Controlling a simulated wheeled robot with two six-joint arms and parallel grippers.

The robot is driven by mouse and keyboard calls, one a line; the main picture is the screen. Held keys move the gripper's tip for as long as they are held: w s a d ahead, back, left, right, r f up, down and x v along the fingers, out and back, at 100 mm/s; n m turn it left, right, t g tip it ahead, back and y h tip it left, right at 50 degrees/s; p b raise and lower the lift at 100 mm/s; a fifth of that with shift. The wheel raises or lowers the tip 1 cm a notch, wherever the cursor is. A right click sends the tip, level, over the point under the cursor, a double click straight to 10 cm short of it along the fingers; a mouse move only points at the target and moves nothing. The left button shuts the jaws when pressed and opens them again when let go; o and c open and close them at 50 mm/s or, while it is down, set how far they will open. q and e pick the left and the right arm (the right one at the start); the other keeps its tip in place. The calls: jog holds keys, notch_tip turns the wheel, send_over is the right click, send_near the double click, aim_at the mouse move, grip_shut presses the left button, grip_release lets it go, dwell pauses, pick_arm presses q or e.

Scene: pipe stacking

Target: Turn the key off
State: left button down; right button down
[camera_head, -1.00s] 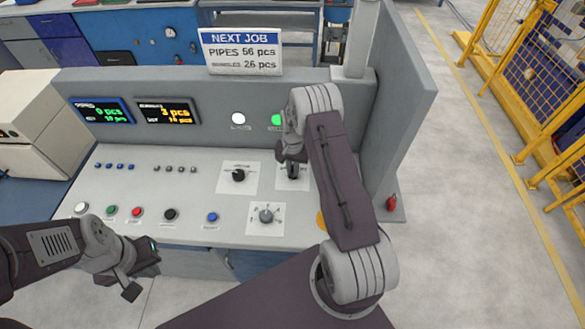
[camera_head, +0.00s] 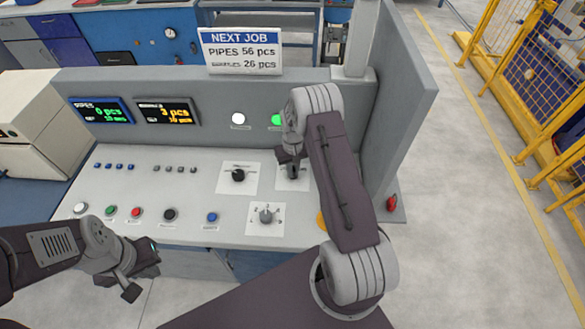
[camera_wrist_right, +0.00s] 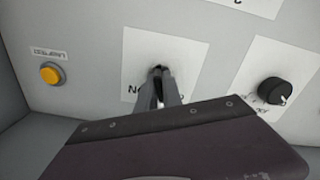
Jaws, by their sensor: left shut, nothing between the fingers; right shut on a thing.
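The key switch sits on a white plate (camera_head: 283,184) on the sloped desk, right of a black rotary knob (camera_head: 238,175). My right gripper (camera_head: 292,172) reaches down onto it and is shut on the key. In the right wrist view the fingers (camera_wrist_right: 162,78) close together over the middle of the plate (camera_wrist_right: 134,55); the key is almost wholly hidden between them, and its angle cannot be read. The plate's lettering is partly covered. My left gripper (camera_head: 146,268) is shut and empty, in front of the desk's front edge at the lower left.
A green lamp (camera_head: 277,119) and a white lamp (camera_head: 238,118) show on the back panel. A selector knob (camera_head: 266,215) lies nearer the front edge. A yellow button (camera_wrist_right: 51,74) is beside the key plate. A side wall (camera_head: 397,110) bounds the right.

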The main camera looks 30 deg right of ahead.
jog(key=n, duration=0.3)
jog(key=shift+n, duration=0.3)
jog(key=c, duration=1.3)
grip_release()
notch_tip(320, 180, up, 7)
jog(key=p, duration=0.5)
jog(key=shift+r, duration=0.1)
